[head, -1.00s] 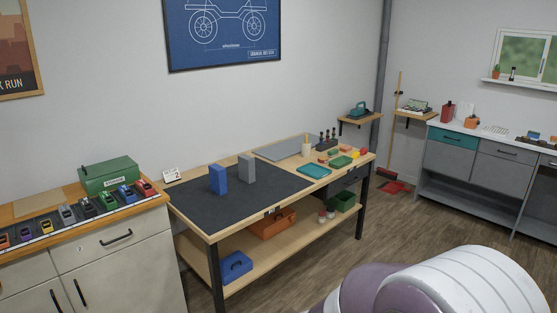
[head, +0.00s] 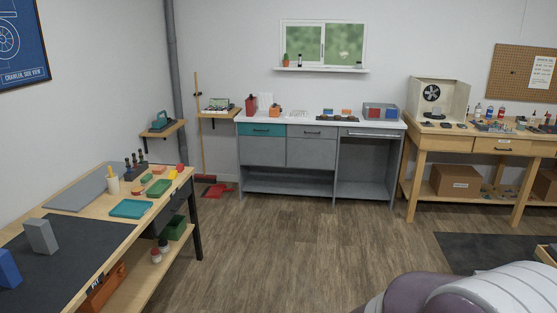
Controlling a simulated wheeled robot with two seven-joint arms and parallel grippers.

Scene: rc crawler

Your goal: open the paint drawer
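Several closed drawers are in the head view, and I cannot tell for certain which is the paint drawer. A wooden bench at the right has a drawer (head: 501,145) with a dark handle, below a spray booth (head: 438,99) and small bottles (head: 489,112) that look like paints. The grey cabinet at the back has a teal-fronted drawer (head: 262,131) at its left and a grey drawer (head: 312,133) beside it. All of these look shut. Neither of my grippers is in view; only a purple and white part of my own body shows at the lower right.
A workbench (head: 112,229) with a dark mat, blocks and trays stands at the left. A red dustpan (head: 216,190) lies on the floor by the back corner. A dark floor mat (head: 480,252) lies before the wooden bench. The wooden floor (head: 300,250) in the middle is clear.

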